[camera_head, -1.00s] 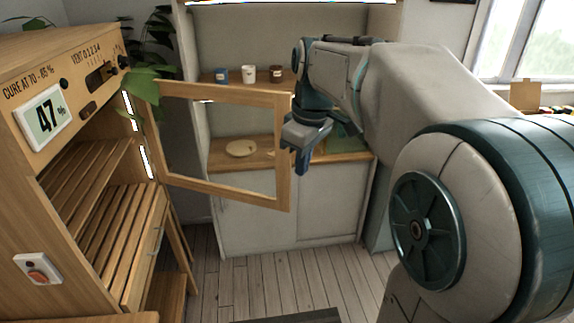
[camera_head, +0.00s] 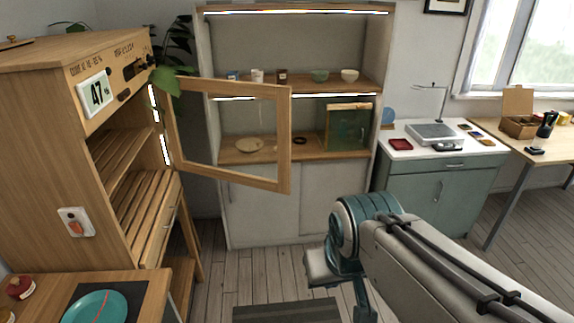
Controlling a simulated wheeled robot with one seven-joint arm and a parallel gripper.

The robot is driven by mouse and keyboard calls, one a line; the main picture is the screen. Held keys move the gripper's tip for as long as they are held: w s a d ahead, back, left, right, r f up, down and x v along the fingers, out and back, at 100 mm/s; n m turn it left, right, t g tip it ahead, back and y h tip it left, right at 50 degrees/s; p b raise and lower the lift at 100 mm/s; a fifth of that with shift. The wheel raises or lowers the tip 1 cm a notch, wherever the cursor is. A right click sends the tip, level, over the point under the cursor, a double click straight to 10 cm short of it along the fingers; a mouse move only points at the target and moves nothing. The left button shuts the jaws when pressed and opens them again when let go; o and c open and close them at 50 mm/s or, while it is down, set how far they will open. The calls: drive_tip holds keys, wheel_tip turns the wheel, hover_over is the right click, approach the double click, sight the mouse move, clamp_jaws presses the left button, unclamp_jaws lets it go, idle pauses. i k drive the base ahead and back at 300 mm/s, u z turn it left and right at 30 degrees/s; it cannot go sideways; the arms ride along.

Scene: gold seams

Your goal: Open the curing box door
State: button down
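The curing box (camera_head: 40,150) is a wooden cabinet at the left with slatted shelves inside and a display reading 47. Its door (camera_head: 284,140), a wooden frame with a see-through pane, stands swung wide open to the right of the box. The box's inside is in plain view. My arm comes in from the lower right, folded low, and stands apart from the door. My gripper's fingers cannot be made out in this view.
A shelf cabinet (camera_head: 300,55) with bowls and cups stands behind the door. A teal plate (camera_head: 96,306) lies on the small table at lower left. A green cabinet (camera_head: 440,185) with a scale and a desk (camera_head: 545,150) are at right. Wooden floor lies open in the middle.

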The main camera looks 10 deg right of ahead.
sight(282, 94)
drive_tip(key=z, duration=0.7)
drive_tip(key=i, duration=1.4)
drive_tip(key=u, duration=0.6)
